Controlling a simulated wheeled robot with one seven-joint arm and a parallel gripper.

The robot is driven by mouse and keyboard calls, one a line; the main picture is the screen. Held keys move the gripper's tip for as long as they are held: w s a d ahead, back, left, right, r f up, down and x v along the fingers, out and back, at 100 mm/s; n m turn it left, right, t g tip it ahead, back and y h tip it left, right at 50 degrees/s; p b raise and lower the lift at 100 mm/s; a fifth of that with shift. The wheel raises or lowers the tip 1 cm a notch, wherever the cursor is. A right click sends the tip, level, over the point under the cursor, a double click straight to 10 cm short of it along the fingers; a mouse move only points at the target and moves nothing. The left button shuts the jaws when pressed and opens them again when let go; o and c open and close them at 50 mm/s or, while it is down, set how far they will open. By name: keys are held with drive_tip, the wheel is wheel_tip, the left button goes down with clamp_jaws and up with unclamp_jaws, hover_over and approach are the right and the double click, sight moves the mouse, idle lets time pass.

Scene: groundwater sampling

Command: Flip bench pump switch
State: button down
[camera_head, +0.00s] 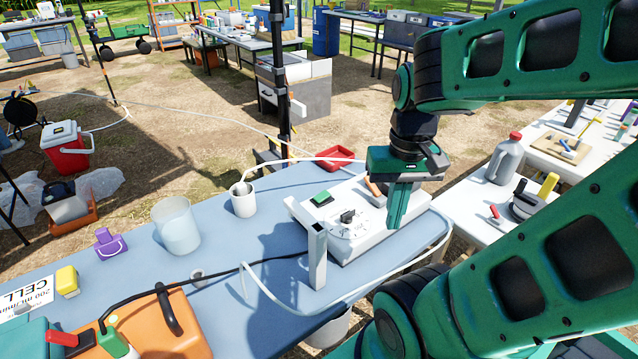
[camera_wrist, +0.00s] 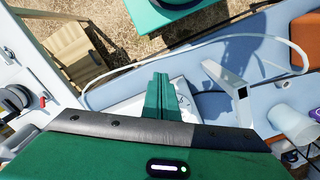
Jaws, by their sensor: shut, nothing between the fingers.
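The bench pump (camera_head: 352,243) is a white box on the blue-grey bench, with a tilted top panel. On the panel are a black knob (camera_head: 347,215) with marks around it, a green square part (camera_head: 322,198) and an orange-brown part (camera_head: 374,187) beside my gripper. I cannot tell which of these is the switch. My gripper (camera_head: 396,222) is shut and empty, pointing down at the right end of the pump. I cannot tell whether it touches the panel. In the wrist view the green fingers (camera_wrist: 160,80) cover part of the white pump (camera_wrist: 185,98).
A grey upright post (camera_head: 317,258) stands in front of the pump. A white tube (camera_head: 285,312) curves around the bench front. A white cup (camera_head: 243,200), a clear beaker (camera_head: 176,226) and a red tray (camera_head: 335,158) are nearby. A grey jug (camera_head: 505,160) stands on the right table.

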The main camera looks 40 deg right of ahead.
drive_tip(key=r, duration=0.1)
drive_tip(key=r+n+h, duration=0.2)
drive_tip(key=n, duration=0.5)
hover_over(325, 193)
drive_tip(key=a, duration=0.3)
drive_tip(key=shift+s+a+f, duration=0.1)
drive_tip(key=shift+a+f, duration=0.05)
drive_tip(key=shift+f, duration=0.1)
drive_tip(key=d+f, duration=0.1)
drive_tip(key=f, duration=0.8)
drive_tip(key=d+f, duration=0.1)
drive_tip(key=f, duration=0.3)
drive_tip(key=shift+d+f, duration=0.35)
drive_tip(key=shift+f, duration=0.05)
